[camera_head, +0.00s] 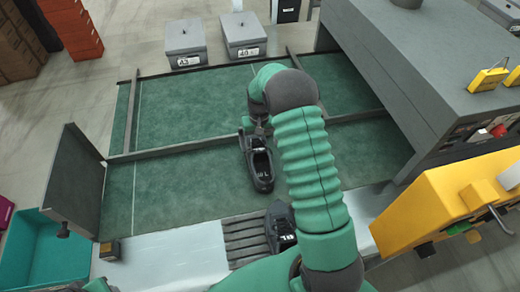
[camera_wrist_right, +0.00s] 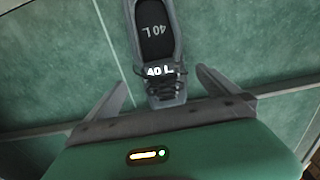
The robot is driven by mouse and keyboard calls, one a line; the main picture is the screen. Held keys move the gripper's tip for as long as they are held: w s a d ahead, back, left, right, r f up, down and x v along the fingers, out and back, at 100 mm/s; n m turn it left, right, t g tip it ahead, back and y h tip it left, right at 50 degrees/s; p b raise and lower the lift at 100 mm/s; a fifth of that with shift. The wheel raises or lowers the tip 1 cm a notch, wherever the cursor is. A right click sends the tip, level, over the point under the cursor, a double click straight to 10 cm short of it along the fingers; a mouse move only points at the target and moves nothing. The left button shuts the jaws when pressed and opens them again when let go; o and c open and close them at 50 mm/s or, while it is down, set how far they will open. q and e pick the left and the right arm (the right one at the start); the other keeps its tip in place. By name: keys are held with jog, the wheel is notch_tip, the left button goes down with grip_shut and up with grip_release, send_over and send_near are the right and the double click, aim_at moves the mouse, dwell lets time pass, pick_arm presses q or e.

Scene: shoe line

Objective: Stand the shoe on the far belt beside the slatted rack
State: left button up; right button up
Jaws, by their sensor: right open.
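A dark grey shoe (camera_head: 260,166) stands upright on the near green lane, opening up, its toe toward the dividing rail. In the right wrist view, the shoe (camera_wrist_right: 156,40) shows "40 L" on its tongue and insole. My right gripper (camera_head: 254,128) is at the toe end, open; its fingers (camera_wrist_right: 163,88) are spread on either side of the laced front, apart from it. The slatted rack (camera_head: 243,238) is on the pale near ledge, with another dark shoe (camera_head: 281,226) on its right part. A dark piece of my left gripper (camera_head: 74,287) barely shows at the bottom edge.
A dark rail (camera_head: 190,145) divides the green surface into two lanes; the far lane (camera_head: 190,105) is bare. Two lidded grey boxes (camera_head: 185,40) (camera_head: 242,33) stand behind it. A grey housing (camera_head: 415,60) and a yellow machine (camera_head: 440,205) bound the right, an upright panel (camera_head: 75,180) the left.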

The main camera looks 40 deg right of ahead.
notch_tip(320, 180, up, 8)
pick_arm(q)
jog(key=shift+s+d+f, duration=0.1)
jog(key=shift+d+f, duration=0.05)
jog(key=shift+f, duration=0.15)
pick_arm(e)
jog(key=s+a+n+t, duration=0.1)
jog(key=s+a+n, duration=0.2)
jog(key=s+a, duration=0.4)
jog(key=s+a+r+n+t, duration=0.1)
jog(key=s+a+n, duration=0.1)
jog(key=s+a, duration=0.6)
jog(key=shift+s+a+n+t, duration=0.3)
jog(key=shift+a+n, duration=0.1)
jog(key=shift+a, duration=3.3)
jog(key=shift+a+r, duration=0.1)
jog(key=shift+a, duration=0.05)
